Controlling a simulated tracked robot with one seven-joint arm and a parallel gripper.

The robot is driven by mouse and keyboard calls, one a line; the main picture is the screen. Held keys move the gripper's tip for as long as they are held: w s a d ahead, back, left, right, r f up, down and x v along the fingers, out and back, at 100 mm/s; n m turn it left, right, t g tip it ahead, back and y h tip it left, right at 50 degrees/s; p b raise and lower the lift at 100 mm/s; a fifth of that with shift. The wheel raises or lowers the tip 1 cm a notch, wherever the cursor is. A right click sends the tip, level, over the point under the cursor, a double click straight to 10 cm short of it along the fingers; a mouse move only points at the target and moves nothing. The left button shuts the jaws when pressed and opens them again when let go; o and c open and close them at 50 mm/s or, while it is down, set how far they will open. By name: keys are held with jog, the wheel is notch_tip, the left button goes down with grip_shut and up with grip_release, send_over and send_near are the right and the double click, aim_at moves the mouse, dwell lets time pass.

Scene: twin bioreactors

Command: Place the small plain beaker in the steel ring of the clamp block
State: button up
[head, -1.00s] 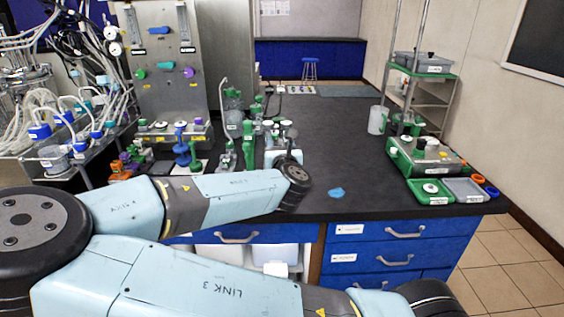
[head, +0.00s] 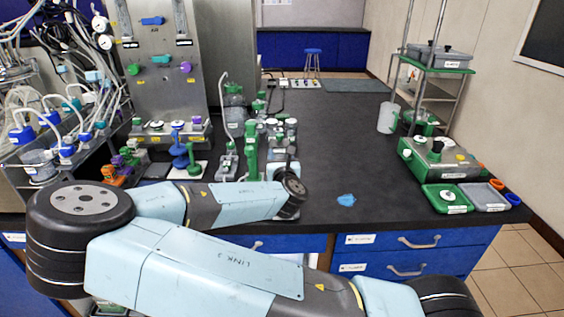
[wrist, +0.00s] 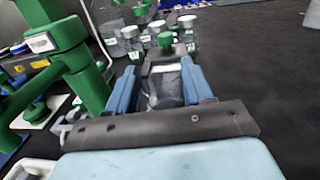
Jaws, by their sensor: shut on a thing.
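My gripper (wrist: 158,72) has its two blue fingers closed on a clear glass vessel (wrist: 165,88), which looks like the small plain beaker. It is upright as far as I can tell, and its lower part is hidden by the gripper body. A dark and steel piece with a green knob (wrist: 165,42) lies just beyond it; I cannot tell whether they touch. In the head view my arm hides the fingers and the beaker. I cannot make out the clamp block's steel ring for certain.
A thick green stand (wrist: 85,65) rises close left of my gripper. Several lidded bottles (wrist: 187,35) stand beyond it. In the head view, a green-and-steel unit (head: 437,160) and a white jug (head: 387,118) stand right.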

jog(key=f, duration=0.3)
jog(key=shift+a+f, duration=0.1)
jog(key=shift+a, duration=0.1)
jog(key=shift+c, duration=0.4)
jog(key=shift+d, duration=0.25)
jog(key=o, duration=1.1)
jog(key=shift+s+a, duration=0.1)
